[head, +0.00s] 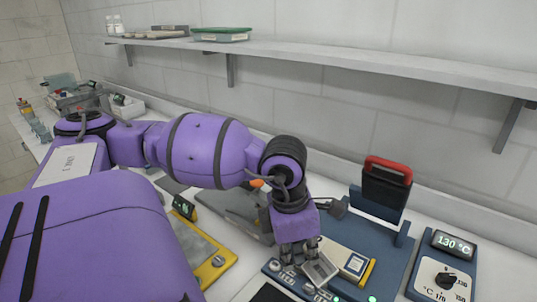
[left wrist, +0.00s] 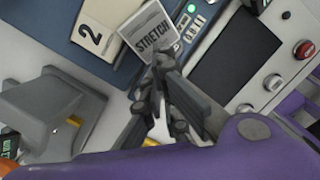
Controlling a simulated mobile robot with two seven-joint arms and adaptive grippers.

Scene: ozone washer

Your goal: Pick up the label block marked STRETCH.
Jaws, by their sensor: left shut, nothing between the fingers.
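The label block marked STRETCH (left wrist: 152,38) is a pale block with dark letters in the left wrist view. It lies on a blue device panel beside a cream block marked 2 (left wrist: 95,35). In the head view a greyish block (head: 320,270), which looks like the same one, sits just right of my left fingertips. My left gripper (head: 299,256) points down with its fingers shut and nothing between them. Its fingertips also show in the left wrist view (left wrist: 161,62), close to the block's lower edge; I cannot tell whether they touch it. My right gripper is not in view.
The blue machine (head: 392,262) carries an upright dark part with a red handle (head: 388,168). A controller reading 130 °C (head: 445,275) stands at right. A dark screen (left wrist: 235,52) and red button (left wrist: 304,49) lie near the gripper. A wall shelf (head: 330,62) runs above.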

